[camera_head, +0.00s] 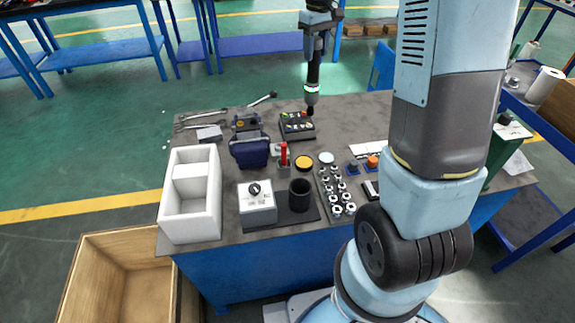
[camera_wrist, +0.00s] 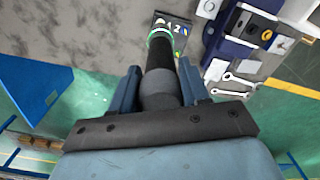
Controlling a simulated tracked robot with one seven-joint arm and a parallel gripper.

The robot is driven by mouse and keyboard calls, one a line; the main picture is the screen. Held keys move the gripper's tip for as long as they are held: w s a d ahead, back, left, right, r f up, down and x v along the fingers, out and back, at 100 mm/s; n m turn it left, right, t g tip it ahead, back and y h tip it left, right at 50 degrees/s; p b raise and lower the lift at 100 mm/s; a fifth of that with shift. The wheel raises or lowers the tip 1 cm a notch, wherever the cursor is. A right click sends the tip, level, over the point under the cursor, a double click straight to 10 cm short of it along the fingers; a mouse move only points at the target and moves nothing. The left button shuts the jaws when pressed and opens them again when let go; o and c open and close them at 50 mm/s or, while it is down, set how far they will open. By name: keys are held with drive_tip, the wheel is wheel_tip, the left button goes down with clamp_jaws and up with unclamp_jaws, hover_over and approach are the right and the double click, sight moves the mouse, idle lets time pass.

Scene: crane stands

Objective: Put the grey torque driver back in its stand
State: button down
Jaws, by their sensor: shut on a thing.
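The grey torque driver (camera_head: 313,74) hangs upright, tip down, from my gripper (camera_head: 317,48) over the back of the table. It is dark grey to black with a lit green-white ring near its lower end. In the wrist view the driver (camera_wrist: 159,88) sits between the two blue fingers of my gripper (camera_wrist: 160,86), which is shut on it. What looks like its stand, a black upright cup (camera_head: 299,194) on a dark base plate, is at the front of the table, well apart from the driver. The cup looks empty; its inside is dark.
A black tray of small coloured parts (camera_head: 297,125) lies just below the driver's tip. A white box with a knob (camera_head: 257,204) stands left of the cup, a rack of metal sockets (camera_head: 337,190) right. A red upright item (camera_head: 283,154) and yellow disc (camera_head: 304,163) are behind it.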

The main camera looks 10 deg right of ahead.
drive_tip(key=shift+r, duration=0.1)
drive_tip(key=shift+s+a+r, duration=0.15)
drive_tip(key=shift+s+a, duration=0.05)
drive_tip(key=shift+s, duration=0.05)
drive_tip(key=s+a+r+n, duration=0.2)
drive_tip(key=s+a, duration=0.1)
drive_tip(key=s, duration=0.6)
drive_tip(key=s+a+r+n, duration=0.1)
drive_tip(key=s+a+n, duration=0.1)
drive_tip(key=s, duration=0.7)
drive_tip(key=s+a+r+n, duration=0.2)
drive_tip(key=s+a, duration=0.2)
drive_tip(key=s, duration=0.6)
drive_tip(key=shift+a+r, duration=0.25)
drive_tip(key=shift+r, duration=0.05)
drive_tip(key=shift+s+f, duration=0.1)
drive_tip(key=shift+f, duration=0.05)
drive_tip(key=shift+f, duration=2.9)
drive_tip(key=shift+a, duration=0.1)
idle(0.6)
